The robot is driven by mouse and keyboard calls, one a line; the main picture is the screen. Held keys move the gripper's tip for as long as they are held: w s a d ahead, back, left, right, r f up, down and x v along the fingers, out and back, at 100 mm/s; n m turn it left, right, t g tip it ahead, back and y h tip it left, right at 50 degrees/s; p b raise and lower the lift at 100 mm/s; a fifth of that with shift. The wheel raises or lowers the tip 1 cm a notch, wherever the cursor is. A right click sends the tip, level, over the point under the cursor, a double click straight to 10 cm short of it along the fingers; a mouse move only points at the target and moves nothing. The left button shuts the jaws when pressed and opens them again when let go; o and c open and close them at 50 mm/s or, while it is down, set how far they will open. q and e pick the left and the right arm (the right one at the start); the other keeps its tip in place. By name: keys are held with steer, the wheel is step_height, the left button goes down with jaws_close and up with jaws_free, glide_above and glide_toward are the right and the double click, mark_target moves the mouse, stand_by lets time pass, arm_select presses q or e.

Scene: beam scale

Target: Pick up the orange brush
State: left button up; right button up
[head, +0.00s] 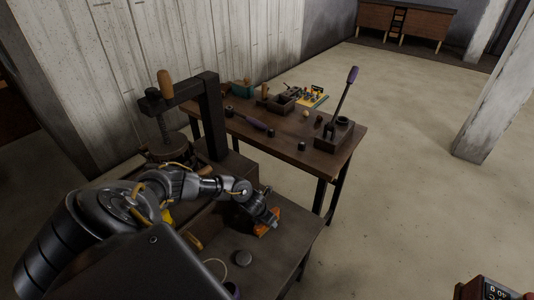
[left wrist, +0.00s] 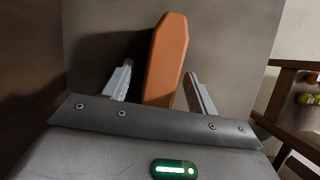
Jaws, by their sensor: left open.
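The orange brush (left wrist: 166,65) shows in the left wrist view as a long orange block with a tapered end. It lies between the two fingers of my open left gripper (left wrist: 157,90), with a gap visible on the right side. In the head view a bit of the orange brush (head: 274,231) shows on the near bench, beside the fingers of my left gripper (head: 272,219). Its lower end is hidden behind the gripper body in the wrist view. My right gripper is not in view.
A dark press (head: 212,120) with a wooden handle stands behind my left arm. A second bench (head: 285,133) behind holds tools, small boxes and an upright purple-handled lever (head: 347,90). Floor to the right is open.

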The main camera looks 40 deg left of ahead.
arm_select(q)
steer(key=shift+f+b, duration=0.25)
steer(key=shift+b, duration=0.05)
stand_by(0.5)
steer(key=c, duration=1.1)
